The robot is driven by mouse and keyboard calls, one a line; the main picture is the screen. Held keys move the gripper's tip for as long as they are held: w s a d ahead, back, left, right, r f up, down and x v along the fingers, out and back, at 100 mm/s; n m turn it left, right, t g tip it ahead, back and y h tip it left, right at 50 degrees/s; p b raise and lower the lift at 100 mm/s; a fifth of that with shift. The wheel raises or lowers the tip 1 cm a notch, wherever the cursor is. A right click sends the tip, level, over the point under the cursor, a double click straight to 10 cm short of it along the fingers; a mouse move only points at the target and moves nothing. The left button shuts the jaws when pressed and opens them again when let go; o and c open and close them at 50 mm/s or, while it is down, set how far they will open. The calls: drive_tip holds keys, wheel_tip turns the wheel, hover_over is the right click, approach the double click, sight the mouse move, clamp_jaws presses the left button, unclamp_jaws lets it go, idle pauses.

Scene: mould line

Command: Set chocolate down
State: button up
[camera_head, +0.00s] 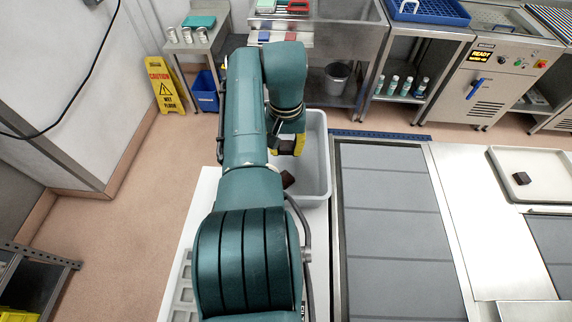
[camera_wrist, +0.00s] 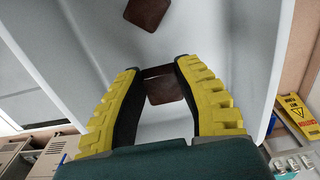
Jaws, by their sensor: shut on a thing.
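My gripper (camera_head: 290,148) hangs over the pale grey tub (camera_head: 321,185), its yellow fingers pointing down into it. In the wrist view the gripper (camera_wrist: 157,70) is shut on a dark brown chocolate (camera_wrist: 165,90), held between the fingertips. A second brown chocolate (camera_wrist: 147,11) lies in the tub, apart from the held one; it also shows in the head view (camera_head: 288,178), partly hidden by my arm. Whether the held chocolate touches the tub floor I cannot tell.
A conveyor with grey panels (camera_head: 395,225) runs right of the tub. Beyond it a white tray (camera_head: 497,160) holds another dark chocolate (camera_head: 522,178). A yellow caution sign (camera_head: 163,86) and a blue bin (camera_head: 205,92) stand at the back left. Tub floor around the lying chocolate looks clear.

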sight(286, 152)
drive_tip(key=shift+w+f+b, duration=0.1)
drive_tip(key=shift+f+b, duration=0.9)
drive_tip(key=shift+f, duration=0.9)
drive_tip(key=shift+f, duration=0.2)
drive_tip(key=o, duration=0.8)
drive_tip(key=shift+r, duration=0.1)
wheel_tip(286, 152, up, 6)
drive_tip(key=p, duration=0.4)
